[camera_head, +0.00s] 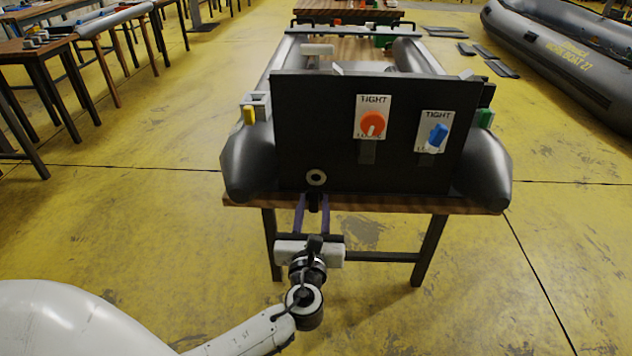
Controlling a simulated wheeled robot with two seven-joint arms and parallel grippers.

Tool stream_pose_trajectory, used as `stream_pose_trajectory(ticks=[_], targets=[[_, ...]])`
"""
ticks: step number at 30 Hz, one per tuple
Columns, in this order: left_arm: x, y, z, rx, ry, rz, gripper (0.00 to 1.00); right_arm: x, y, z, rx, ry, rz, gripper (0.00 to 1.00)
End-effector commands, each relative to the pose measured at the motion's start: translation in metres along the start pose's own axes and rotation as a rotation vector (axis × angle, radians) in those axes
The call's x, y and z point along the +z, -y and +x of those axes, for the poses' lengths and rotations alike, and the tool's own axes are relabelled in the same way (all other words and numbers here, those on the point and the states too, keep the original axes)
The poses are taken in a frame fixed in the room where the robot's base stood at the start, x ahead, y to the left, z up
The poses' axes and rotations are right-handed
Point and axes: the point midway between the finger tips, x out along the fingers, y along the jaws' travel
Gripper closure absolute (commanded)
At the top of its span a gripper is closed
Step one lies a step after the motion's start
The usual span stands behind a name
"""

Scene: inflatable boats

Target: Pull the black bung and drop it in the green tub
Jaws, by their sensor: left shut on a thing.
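My left gripper (313,207) reaches up from the bottom of the view, with its two purple fingers in front of the lower left of the black transom board (420,184). It is shut on the black bung (313,201), a small dark piece between the fingers. I cannot tell whether the bung still touches the board. My right gripper is out of view.
The grey boat stern (489,171) sits on a wooden table (376,204). The board carries an orange knob (373,124) and a blue knob (438,136), both under "TIGHT" labels. A larger grey boat (560,60) lies at right. Yellow floor is clear around the table.

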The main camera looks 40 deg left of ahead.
Motion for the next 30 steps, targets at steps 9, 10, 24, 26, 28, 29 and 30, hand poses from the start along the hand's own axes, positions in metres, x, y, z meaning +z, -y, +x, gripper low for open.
stream_pose_trajectory(ticks=[9,10,24,26,28,29,30], targets=[[0.001,0.000,-0.003,-0.001,0.000,0.000,1.00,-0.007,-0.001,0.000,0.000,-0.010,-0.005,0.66],[0.001,0.000,-0.005,-0.001,0.000,0.001,1.00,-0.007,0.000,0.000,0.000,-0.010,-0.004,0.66],[0.001,0.000,-0.032,0.000,-0.001,0.001,1.00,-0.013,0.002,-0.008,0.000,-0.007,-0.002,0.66],[0.001,0.000,-0.034,-0.001,0.000,0.001,1.00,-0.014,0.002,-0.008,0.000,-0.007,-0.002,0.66],[0.001,0.000,-0.035,-0.001,0.001,0.000,1.00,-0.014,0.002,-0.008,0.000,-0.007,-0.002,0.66],[0.001,0.000,-0.035,-0.001,0.001,0.000,1.00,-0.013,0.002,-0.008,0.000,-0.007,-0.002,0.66],[0.001,0.000,-0.035,0.000,0.001,0.000,1.00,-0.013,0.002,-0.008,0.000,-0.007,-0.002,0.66]])
